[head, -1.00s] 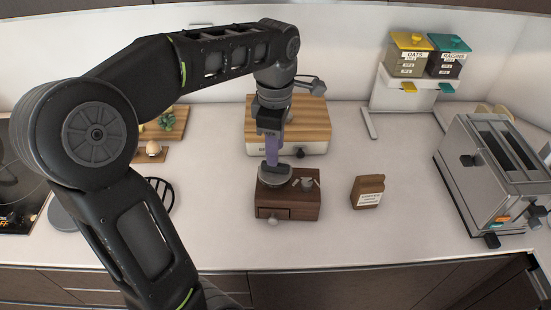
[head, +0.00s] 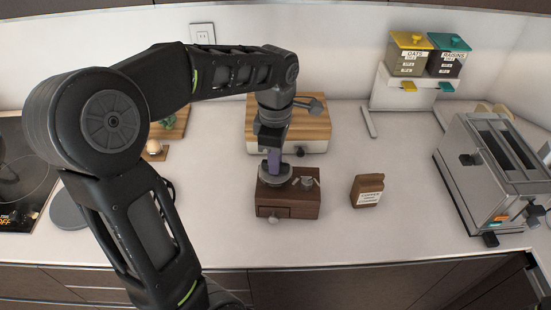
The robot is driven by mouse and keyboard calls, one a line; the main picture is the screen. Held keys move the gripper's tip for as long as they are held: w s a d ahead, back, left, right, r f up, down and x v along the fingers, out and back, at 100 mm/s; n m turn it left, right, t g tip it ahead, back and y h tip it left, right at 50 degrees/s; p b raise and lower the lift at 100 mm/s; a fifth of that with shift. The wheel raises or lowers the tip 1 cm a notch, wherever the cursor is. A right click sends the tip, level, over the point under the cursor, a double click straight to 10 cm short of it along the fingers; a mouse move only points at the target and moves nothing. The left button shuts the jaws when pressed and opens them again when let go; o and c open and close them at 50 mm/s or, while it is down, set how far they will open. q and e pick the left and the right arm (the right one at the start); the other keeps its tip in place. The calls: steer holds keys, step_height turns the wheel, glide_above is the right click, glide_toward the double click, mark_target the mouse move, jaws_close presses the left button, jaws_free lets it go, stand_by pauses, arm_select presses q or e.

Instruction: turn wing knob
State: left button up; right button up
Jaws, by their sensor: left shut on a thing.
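A wooden coffee grinder (head: 305,207) stands on the counter, with a small drawer and round pull at its front. A grey bowl (head: 264,182) sits on its top left. A small grey wing-like piece (head: 306,183) sits on its top right; I cannot tell for sure that it is the wing knob. My left gripper (head: 275,168), with purple fingers, points down into the bowl. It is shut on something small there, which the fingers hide. My right gripper is out of view.
A wooden-topped white box (head: 315,146) stands behind the grinder. A small brown labelled bag (head: 367,190) is to its right. A toaster (head: 490,180) and two dispensers (head: 428,55) stand further right. The counter's front is clear.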

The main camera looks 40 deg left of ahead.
arm_select(q)
jaws_close()
steer(key=shift+m, duration=0.3)
